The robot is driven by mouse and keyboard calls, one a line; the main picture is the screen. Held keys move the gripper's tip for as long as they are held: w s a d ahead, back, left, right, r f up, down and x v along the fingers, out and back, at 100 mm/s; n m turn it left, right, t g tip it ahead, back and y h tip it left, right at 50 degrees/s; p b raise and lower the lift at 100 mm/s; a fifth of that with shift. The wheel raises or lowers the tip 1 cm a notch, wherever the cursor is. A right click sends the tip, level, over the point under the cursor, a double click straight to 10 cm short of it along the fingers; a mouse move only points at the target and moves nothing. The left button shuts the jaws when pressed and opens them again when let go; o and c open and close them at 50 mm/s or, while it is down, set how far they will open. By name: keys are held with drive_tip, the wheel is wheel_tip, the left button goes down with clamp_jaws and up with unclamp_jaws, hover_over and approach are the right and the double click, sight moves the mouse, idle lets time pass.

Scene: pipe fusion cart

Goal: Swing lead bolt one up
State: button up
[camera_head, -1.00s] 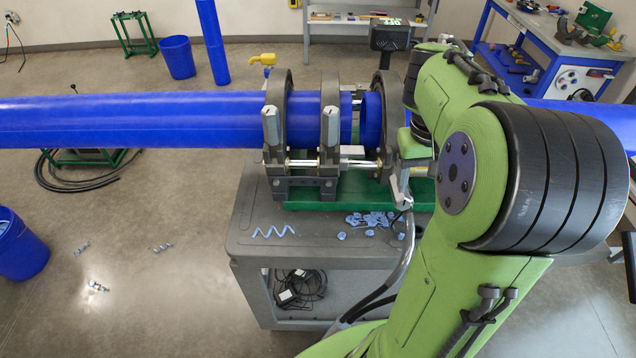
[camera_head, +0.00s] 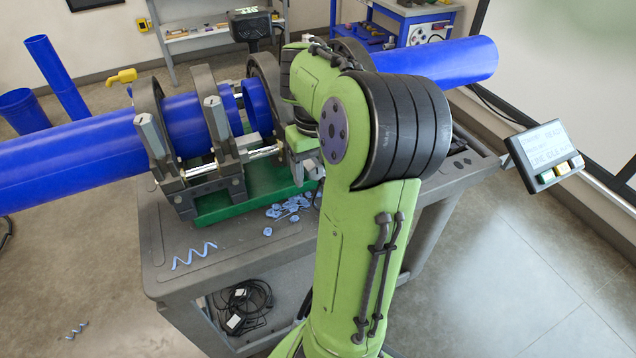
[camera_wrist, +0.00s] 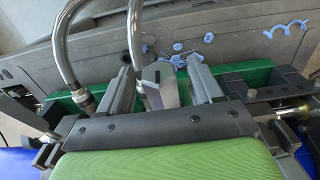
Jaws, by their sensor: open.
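The pipe clamp (camera_head: 168,191) sits on the cart and holds a blue pipe (camera_head: 70,155). Two of its grey bolt handles, one on the left (camera_head: 151,136) and one farther right (camera_head: 216,122), stand upright. In the wrist view a grey faceted bolt handle (camera_wrist: 161,86) lies between the two fingers of my gripper (camera_wrist: 163,68), which are open. Narrow gaps show beside the handle; I cannot tell whether either finger touches it. In the head view my arm hides most of the gripper and the lead clamps behind it. Which bolt is lead bolt one is not marked.
The grey cart (camera_head: 160,265) carries blue shavings (camera_head: 290,207) and a spiral curl (camera_head: 193,257). In the wrist view a bent metal hose (camera_wrist: 137,40) passes close to the fingers. A control screen (camera_head: 545,155) stands at right. Open floor lies at front right.

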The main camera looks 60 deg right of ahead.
sight(312, 161)
drive_tip(key=shift+r, duration=0.1)
drive_tip(key=c, duration=0.7)
drive_tip(key=r+p, duration=0.2)
drive_tip(key=p, duration=0.1)
drive_tip(key=shift+w+d+r, duration=0.15)
drive_tip(key=shift+w+r, duration=0.25)
drive_tip(key=shift+w+d+r+p, duration=0.25)
drive_tip(key=shift+r+p, duration=0.3)
drive_tip(key=shift+p, duration=0.4)
drive_tip(key=shift+w+d+r+p, duration=0.15)
drive_tip(key=shift+w+r+p, duration=0.15)
drive_tip(key=shift+r+p, duration=0.45)
drive_tip(key=shift+f, duration=0.2)
